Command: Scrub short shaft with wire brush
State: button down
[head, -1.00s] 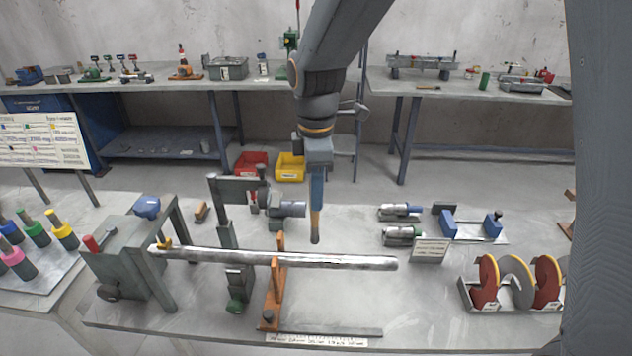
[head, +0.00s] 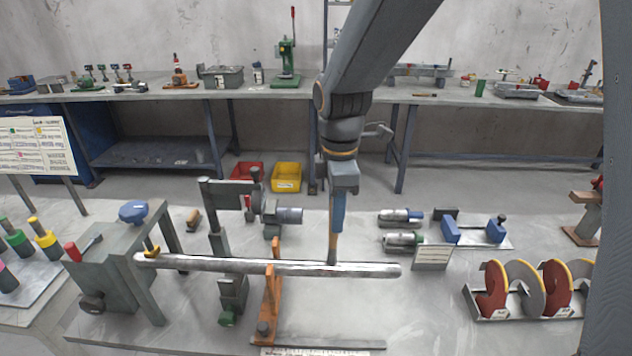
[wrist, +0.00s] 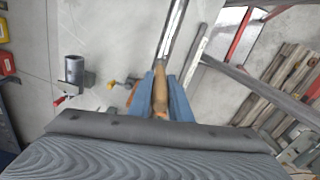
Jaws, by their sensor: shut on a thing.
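The shaft (head: 220,265) is a long silver-grey bar with dull patches. It lies level across an orange support stand (head: 271,290), its left end at the grey machine (head: 118,270). It also shows in the wrist view (wrist: 173,30), running away from my gripper. My gripper (head: 337,215) points down with its blue fingers shut on the tan wooden handle of the wire brush (head: 333,248). The handle also shows between the fingers in the wrist view (wrist: 178,102). The brush's lower end meets the shaft's outline right of the stand; the bristles are hidden, so I cannot tell contact.
A grey upright clamp (head: 217,235) stands behind the shaft. Grinding discs in a tray (head: 493,312), a small sign (head: 432,257) and a blue-ended fixture (head: 497,230) are at the right.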

jog(key=a+r+p, duration=0.4)
jog(key=r+p, duration=0.1)
jog(key=r, duration=0.3)
jog(key=shift+w+a+p, duration=0.15)
jog(key=shift+a+p, duration=0.15)
jog(key=shift+a, duration=0.05)
dwell(1.0)
jog(key=shift+d, duration=0.1)
dwell(0.7)
